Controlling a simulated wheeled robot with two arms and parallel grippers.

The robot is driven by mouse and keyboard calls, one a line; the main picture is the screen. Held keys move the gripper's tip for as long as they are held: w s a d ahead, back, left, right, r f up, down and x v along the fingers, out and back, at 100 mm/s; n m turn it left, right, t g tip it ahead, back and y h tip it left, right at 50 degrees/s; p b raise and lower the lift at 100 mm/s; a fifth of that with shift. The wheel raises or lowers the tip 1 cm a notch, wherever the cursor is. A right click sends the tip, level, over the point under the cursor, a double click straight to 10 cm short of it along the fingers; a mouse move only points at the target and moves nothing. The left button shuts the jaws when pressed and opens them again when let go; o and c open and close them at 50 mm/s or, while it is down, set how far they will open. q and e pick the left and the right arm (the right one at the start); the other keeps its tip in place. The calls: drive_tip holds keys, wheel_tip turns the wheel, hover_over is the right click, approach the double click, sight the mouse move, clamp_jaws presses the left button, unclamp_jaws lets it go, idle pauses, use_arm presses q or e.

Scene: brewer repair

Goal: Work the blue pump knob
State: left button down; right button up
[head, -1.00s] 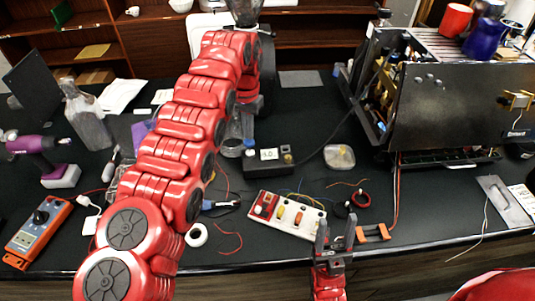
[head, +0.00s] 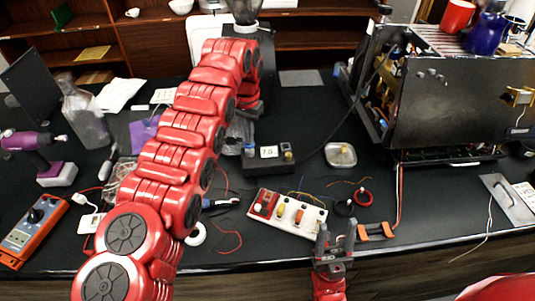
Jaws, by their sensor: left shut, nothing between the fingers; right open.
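My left gripper (head: 243,128) is shut and empty, pointing down behind the arm, just left of and behind a small black box (head: 268,165). Its fingertips are partly hidden, and I cannot tell whether they touch anything. The box has a white display reading about 7.0 and a brass-coloured fitting on its right end. My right gripper (head: 335,240) is open and empty at the bench's front edge, below a white board (head: 287,211) with coloured parts.
An open metal machine (head: 455,100) stands at the right with a blue jug (head: 485,33) and red cup (head: 457,16) on top. A clear dish (head: 341,154), an orange bracket (head: 376,231), a purple drill (head: 35,145) and an orange meter (head: 33,228) lie around. Thin wires cross the bench.

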use_arm(q)
drive_tip(key=shift+s+f+b, duration=0.15)
drive_tip(key=shift+f+b, duration=0.35)
drive_tip(key=shift+f, duration=0.4)
drive_tip(key=shift+w+r+p, duration=0.15)
drive_tip(key=shift+r+p, duration=0.7)
drive_tip(key=shift+r, duration=0.3)
drive_tip(key=shift+w+r+p, duration=0.1)
drive_tip(key=shift+r+p, duration=0.75)
drive_tip(key=shift+r, duration=0.25)
drive_tip(key=shift+f, duration=0.2)
drive_tip(key=shift+s+f+b, duration=0.15)
drive_tip(key=shift+f+b, duration=0.8)
drive_tip(key=shift+f, duration=0.05)
drive_tip(key=shift+s+f+b, duration=0.15)
drive_tip(key=shift+f+b, duration=0.75)
drive_tip(key=shift+f, duration=0.05)
drive_tip(key=shift+w+r+p, duration=0.15)
drive_tip(key=shift+r+p, duration=0.65)
drive_tip(key=shift+r, duration=0.2)
drive_tip(key=shift+w+r+p, duration=0.15)
drive_tip(key=shift+r+p, duration=0.65)
drive_tip(key=shift+r, duration=0.2)
drive_tip(key=shift+f, duration=0.2)
